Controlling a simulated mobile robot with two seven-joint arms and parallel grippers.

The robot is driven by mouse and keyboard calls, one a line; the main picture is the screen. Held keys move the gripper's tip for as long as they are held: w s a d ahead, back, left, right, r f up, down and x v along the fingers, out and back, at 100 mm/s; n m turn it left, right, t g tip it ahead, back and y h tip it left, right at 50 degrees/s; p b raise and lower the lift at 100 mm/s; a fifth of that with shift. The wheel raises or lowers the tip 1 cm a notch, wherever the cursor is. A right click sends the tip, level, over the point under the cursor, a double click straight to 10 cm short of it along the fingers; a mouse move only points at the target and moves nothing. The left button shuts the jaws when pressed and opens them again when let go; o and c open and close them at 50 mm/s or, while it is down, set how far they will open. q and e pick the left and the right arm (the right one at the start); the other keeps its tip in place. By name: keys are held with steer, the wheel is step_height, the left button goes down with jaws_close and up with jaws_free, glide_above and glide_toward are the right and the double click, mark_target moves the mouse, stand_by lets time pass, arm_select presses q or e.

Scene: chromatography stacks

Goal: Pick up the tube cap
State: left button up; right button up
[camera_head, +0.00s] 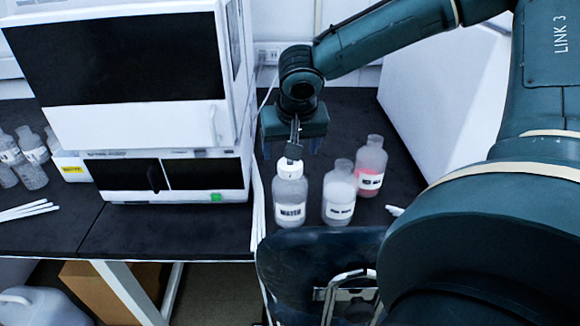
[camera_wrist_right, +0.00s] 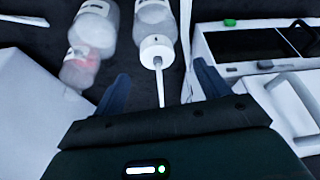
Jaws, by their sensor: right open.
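The white tube cap (camera_head: 289,168) sits on top of the bottle labelled WATER (camera_head: 290,203). In the right wrist view the cap (camera_wrist_right: 157,49) is near the middle, with a thin white tube (camera_wrist_right: 161,88) running from it toward the gripper. My right gripper (camera_head: 292,148) is above and behind the cap in the head view. In the wrist view my right gripper (camera_wrist_right: 161,72) is open, its dark fingers spread either side of the tube, with nothing gripped. Whether a finger touches the tube I cannot tell. My left gripper is not in view.
Two more bottles, one clear-white (camera_head: 340,195) and one with pink liquid (camera_head: 371,166), stand close right of the WATER bottle. A white instrument stack (camera_head: 152,130) stands left. A dark chair (camera_head: 290,265) is in front of the black bench (camera_head: 225,222).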

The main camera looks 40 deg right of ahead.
mark_target(290, 164)
steer(key=shift+x, duration=1.15)
steer(key=x, duration=0.4)
steer(key=shift+d+f, duration=0.2)
steer(key=shift+d, duration=0.1)
steer(key=c, duration=1.1)
steer(key=shift+r, duration=0.1)
